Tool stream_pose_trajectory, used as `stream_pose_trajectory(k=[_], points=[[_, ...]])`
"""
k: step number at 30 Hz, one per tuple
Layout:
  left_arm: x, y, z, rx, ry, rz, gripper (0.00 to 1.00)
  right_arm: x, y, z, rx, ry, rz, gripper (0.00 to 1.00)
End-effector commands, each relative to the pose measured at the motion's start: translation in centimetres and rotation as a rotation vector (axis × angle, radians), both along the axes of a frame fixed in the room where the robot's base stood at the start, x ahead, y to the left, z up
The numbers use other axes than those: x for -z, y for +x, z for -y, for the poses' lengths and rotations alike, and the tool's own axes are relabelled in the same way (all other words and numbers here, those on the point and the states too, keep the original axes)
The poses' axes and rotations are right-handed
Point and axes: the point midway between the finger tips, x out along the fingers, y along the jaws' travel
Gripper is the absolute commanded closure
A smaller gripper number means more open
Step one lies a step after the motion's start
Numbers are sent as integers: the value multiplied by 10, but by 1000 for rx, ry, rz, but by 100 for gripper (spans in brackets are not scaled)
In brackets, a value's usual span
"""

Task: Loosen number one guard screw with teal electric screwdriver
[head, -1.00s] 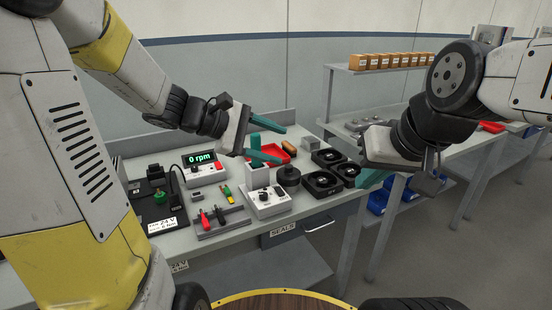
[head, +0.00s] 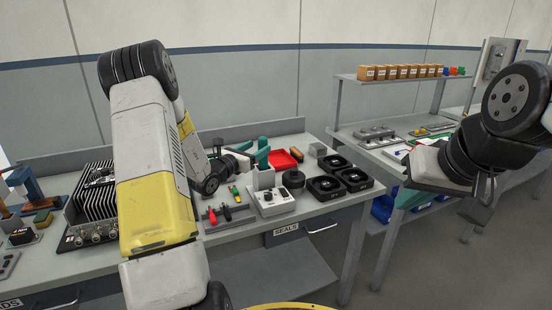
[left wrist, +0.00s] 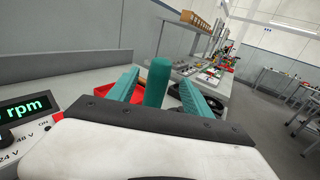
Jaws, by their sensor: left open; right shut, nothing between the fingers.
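The teal electric screwdriver (left wrist: 158,82) shows as an upright rounded teal handle between my left fingers in the left wrist view. In the head view its teal top (head: 263,146) appears above a grey holder block (head: 263,179), partly mixed with my teal fingers. My left gripper (head: 252,150) is open, with one finger on each side of the handle; contact is not clear. My right gripper (head: 411,197) is shut and empty, off to the right beyond the bench. Several black fan units (head: 356,179) lie on the bench; the number one guard screw is too small to pick out.
A red tray (head: 285,158) lies behind the holder. A white control box (head: 271,201) and a black round part (head: 293,179) stand in front and beside it. A finned black unit (head: 91,205) sits at the left. A second bench with small boxes (head: 400,72) is at the right.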

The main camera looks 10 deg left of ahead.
Motion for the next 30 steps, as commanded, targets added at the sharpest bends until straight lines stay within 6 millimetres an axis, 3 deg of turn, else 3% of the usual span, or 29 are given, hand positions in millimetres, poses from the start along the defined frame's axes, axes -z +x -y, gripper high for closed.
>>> stream_pose_trajectory(k=[15,25,30], points=[[-6,62,25,4,0,2,42,0,0,0,0,0,1,100],[-6,69,27,3,1,0,42,0,0,0,0,0,1,100],[-6,69,27,3,1,0,75,0,0,0,0,0,1,100]])
